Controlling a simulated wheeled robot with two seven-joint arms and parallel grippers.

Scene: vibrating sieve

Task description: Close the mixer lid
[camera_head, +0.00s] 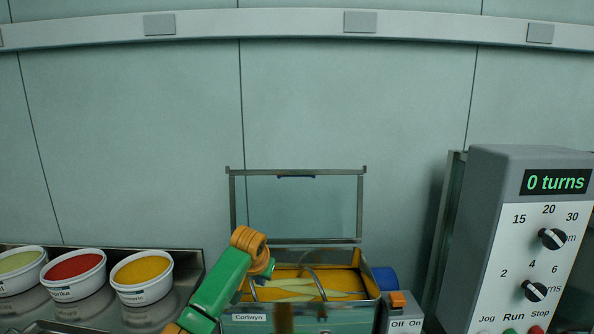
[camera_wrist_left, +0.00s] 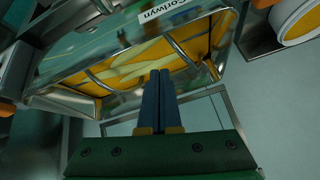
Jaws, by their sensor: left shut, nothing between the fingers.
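The mixer is an open, clear-walled box (camera_head: 250,325) labelled "Corlwyn", with metal mixing bars inside over orange-yellow and pale contents. Its lid, a clear panel in a grey metal frame (camera_head: 361,205), stands upright along the back edge of the box. My left arm comes in from the lower left, and its gripper (camera_head: 268,268) is over the left part of the box, in front of the lid. In the left wrist view its fingers (camera_wrist_left: 160,75) are shut and empty, close to the mixer, and part of the lid frame (camera_wrist_left: 228,103) shows beyond them. My right gripper does not show.
Bowls of green, red (camera_head: 75,269) and yellow (camera_head: 142,273) powder stand on a metal shelf at left. A small Off/On switch box (camera_head: 400,318) sits right of the mixer. A tall control box (camera_head: 495,235) reading "0 turns" stands at far right.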

